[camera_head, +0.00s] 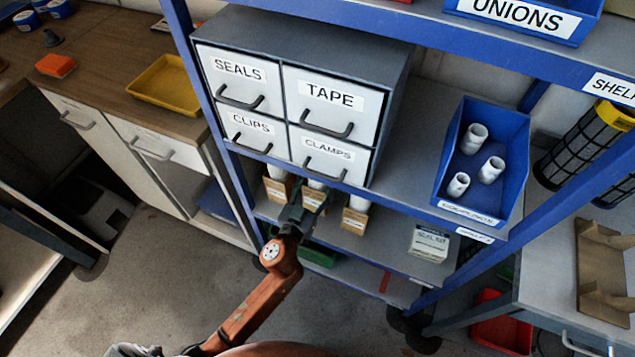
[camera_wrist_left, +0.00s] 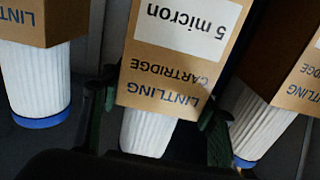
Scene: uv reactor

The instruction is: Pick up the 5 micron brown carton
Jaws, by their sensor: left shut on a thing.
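The 5 micron brown carton (camera_wrist_left: 165,75) shows in the left wrist view, upside down in that picture, with a "5 micron" label and "LINTLING CARTRIDGE" print. A white pleated cartridge (camera_wrist_left: 147,132) sticks out of it. My left gripper (camera_wrist_left: 158,103) has one dark finger on each side of this carton and is shut on it. In the head view my left gripper (camera_head: 299,212) is at the middle carton of the row on the shelf below the drawers, partly hiding it. My right gripper is not in view.
Similar cartons stand close on both sides, one left (camera_head: 277,186) and one right (camera_head: 354,218). The drawer cabinet (camera_head: 345,78) is above. A white seal kit box (camera_head: 429,243) stands right on the same shelf. A blue rack post (camera_head: 215,100) is at left.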

